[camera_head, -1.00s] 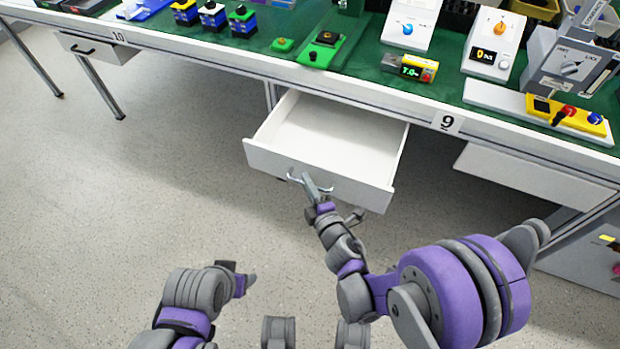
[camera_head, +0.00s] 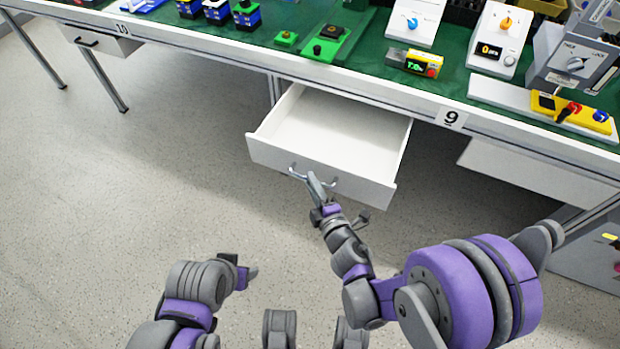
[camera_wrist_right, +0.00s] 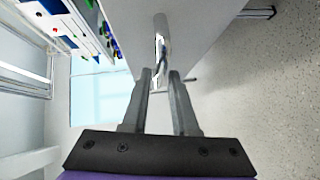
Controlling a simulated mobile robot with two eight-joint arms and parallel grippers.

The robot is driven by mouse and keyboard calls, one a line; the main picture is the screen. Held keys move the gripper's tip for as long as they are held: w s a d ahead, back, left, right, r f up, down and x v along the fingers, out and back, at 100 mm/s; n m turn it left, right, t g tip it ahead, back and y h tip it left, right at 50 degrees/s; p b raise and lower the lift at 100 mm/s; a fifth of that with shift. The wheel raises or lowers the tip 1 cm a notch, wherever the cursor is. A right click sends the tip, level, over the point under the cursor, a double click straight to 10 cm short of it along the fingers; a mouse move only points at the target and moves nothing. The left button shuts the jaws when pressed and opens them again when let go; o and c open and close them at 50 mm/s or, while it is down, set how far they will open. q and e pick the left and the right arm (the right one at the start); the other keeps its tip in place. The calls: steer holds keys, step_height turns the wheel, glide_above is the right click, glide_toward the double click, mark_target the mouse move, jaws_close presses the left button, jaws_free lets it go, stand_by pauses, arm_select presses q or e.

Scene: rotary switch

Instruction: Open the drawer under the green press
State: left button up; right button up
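The white drawer (camera_head: 322,131) is pulled well out under the table and looks empty. A green device (camera_head: 331,46), which may be the press, stands on the table above it; its top is cut off. My right gripper (camera_head: 314,180) is at the metal handle (camera_head: 331,182) on the drawer front. In the right wrist view its two fingers (camera_wrist_right: 160,75) are apart, with the handle (camera_wrist_right: 160,47) between and just beyond the tips; I see no clear contact. My left gripper (camera_head: 247,277) hangs low over the floor, away from the drawer; its fingers are not clear.
The table edge, with the number 9 label (camera_head: 451,117), runs above the drawer. A closed drawer (camera_head: 96,38) is at the far left, and a white panel (camera_head: 535,172) hangs at the right. Several devices stand on the green mat. The floor (camera_head: 150,170) to the left is clear.

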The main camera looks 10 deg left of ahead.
arm_select(q)
steer(key=shift+f, duration=0.15)
arm_select(e)
steer(key=v, duration=0.8)
steer(key=shift+s+d, duration=0.2)
steer(key=shift+s, duration=0.15)
steer(key=s+d+m+g+h, duration=0.1)
steer(key=d+m+g+h, duration=0.2)
steer(key=d+m+h, duration=0.9)
steer(key=s+d+m+g+y, duration=0.25)
steer(key=s+m+g, duration=0.2)
steer(key=s, duration=0.25)
steer(key=s+d+m+g+y, duration=0.25)
steer(key=s+d+m, duration=0.2)
steer(key=s, duration=0.35)
arm_select(q)
step_height(320, 180, up, 27)
steer(key=w+t+p, duration=0.1)
steer(key=p, duration=2.2)
steer(key=shift+f, duration=0.15)
arm_select(e)
step_height(320, 180, up, 26)
steer(key=a+m+t, duration=0.1)
steer(key=shift+w+r+h, duration=0.15)
steer(key=shift+w+h, duration=0.15)
steer(key=shift+w, duration=0.15)
